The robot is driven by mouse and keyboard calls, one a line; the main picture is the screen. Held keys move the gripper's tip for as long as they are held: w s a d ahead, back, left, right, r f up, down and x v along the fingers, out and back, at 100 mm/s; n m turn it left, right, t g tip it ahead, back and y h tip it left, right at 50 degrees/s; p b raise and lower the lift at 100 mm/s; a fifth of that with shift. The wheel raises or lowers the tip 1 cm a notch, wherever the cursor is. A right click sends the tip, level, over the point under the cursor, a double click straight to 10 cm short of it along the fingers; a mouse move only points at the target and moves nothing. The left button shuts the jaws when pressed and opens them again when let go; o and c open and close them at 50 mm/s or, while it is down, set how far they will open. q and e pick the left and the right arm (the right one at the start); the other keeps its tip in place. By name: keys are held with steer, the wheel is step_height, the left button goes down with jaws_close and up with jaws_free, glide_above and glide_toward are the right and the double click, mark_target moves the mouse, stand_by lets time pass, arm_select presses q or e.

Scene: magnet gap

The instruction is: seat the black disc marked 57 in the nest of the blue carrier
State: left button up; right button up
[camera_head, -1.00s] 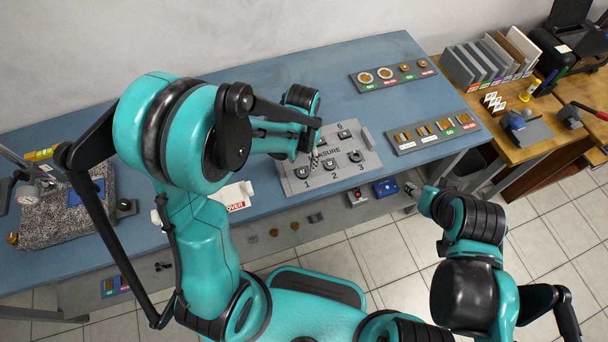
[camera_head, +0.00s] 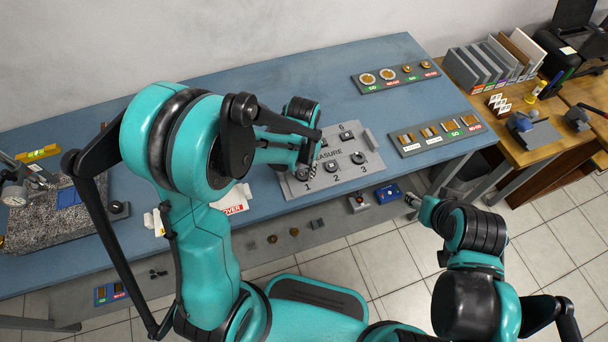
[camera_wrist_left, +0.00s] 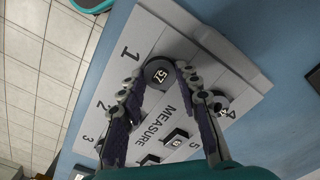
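The black disc marked 57 (camera_wrist_left: 159,75) sits at place 1 of the grey MEASURE board (camera_wrist_left: 233,72) in the left wrist view. My left gripper (camera_wrist_left: 160,76) is over it, its two fingers spread on either side of the disc. In the head view the left gripper (camera_head: 311,160) is low over the left part of the same board (camera_head: 375,168), and my arm hides much of it. A small blue block (camera_head: 387,193) stands at the bench's front; whether it is the blue carrier, I cannot tell. My right gripper (camera_head: 412,198) is close to its right, too small to read.
A second disc (camera_wrist_left: 221,104) sits at place 4, and more places of the board hold dark pieces. Two grey trays of samples (camera_head: 395,77) (camera_head: 437,138) lie on the right of the blue bench (camera_head: 270,85). A granite plate (camera_head: 45,222) is at the left.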

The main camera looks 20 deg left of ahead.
arm_select(q)
steer(key=shift+r+p, duration=1.9)
steer(key=shift+r, duration=0.65)
steer(key=shift+f, duration=0.1)
